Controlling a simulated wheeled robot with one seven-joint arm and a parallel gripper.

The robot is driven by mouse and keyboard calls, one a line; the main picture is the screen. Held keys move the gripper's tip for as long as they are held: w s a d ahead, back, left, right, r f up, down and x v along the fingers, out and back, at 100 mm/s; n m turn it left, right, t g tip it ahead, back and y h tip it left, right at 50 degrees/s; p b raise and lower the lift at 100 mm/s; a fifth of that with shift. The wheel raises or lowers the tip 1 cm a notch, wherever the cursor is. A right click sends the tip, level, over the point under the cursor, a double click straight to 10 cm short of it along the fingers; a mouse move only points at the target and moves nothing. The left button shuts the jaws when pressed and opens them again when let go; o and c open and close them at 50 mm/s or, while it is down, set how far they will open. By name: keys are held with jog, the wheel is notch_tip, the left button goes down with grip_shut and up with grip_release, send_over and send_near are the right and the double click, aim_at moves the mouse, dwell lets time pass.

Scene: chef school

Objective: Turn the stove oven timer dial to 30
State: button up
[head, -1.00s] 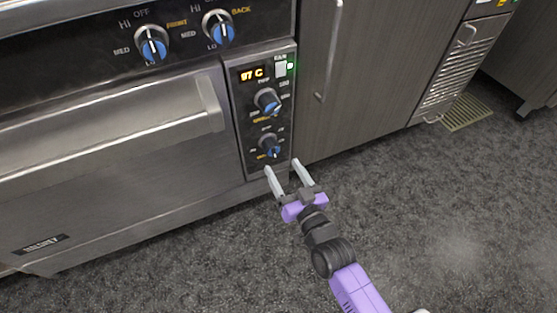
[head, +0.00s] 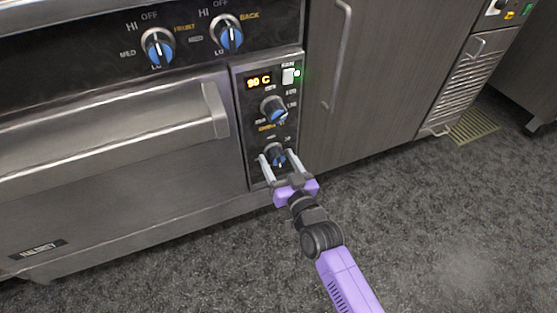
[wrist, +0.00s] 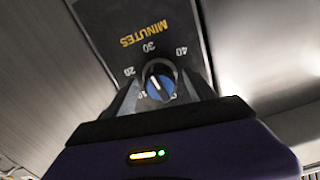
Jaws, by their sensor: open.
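The timer dial (head: 276,154) is the lower black knob with a blue face on the oven's narrow control panel (head: 256,110). It also shows in the wrist view (wrist: 160,84), under the yellow word MINUTES and the numbers 20, 30 and 40. A white line marks its blue face, tilted to the upper left in the wrist view; its exact reading is unclear. My gripper (head: 278,158) is open, with one finger on each side of the dial. I cannot tell whether the fingers touch it. The lower part of the dial is partly hidden by my gripper in the wrist view.
A similar temperature dial (head: 273,109) sits just above, under an orange display (head: 258,82) reading about 90 C and a white switch (head: 289,76). The oven handle (head: 214,110) juts out to the left. A cabinet door (head: 375,85) stands right. The floor in front is clear.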

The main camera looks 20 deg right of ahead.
jog(key=c, duration=1.3)
jog(key=shift+m, duration=0.7)
jog(key=shift+c, duration=0.3)
jog(key=o, duration=1.4)
jog(key=shift+c, duration=0.2)
jog(key=shift+s, duration=0.15)
jog(key=s+p, duration=0.2)
jog(key=s, duration=0.5)
jog(key=shift+s, duration=0.25)
